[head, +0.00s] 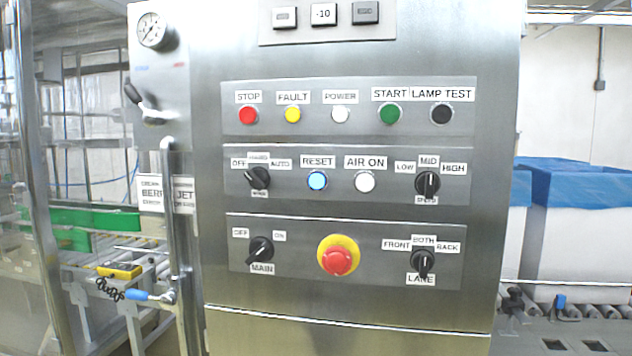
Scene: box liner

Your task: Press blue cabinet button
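The blue button (317,180) is on the middle panel row of the steel cabinet (350,325), under a RESET label. It is round and looks lit. A white AIR ON button (364,181) sits just to its right, and a black selector knob (258,177) is to its left. Nothing covers the blue button. My gripper is not in view.
Above are red, yellow, white, green and black buttons. Below is a red emergency stop (337,256) on a yellow ring between two knobs. A pipe handle (172,210) stands left of the cabinet. Boxes with blue liners (575,185) are at the right.

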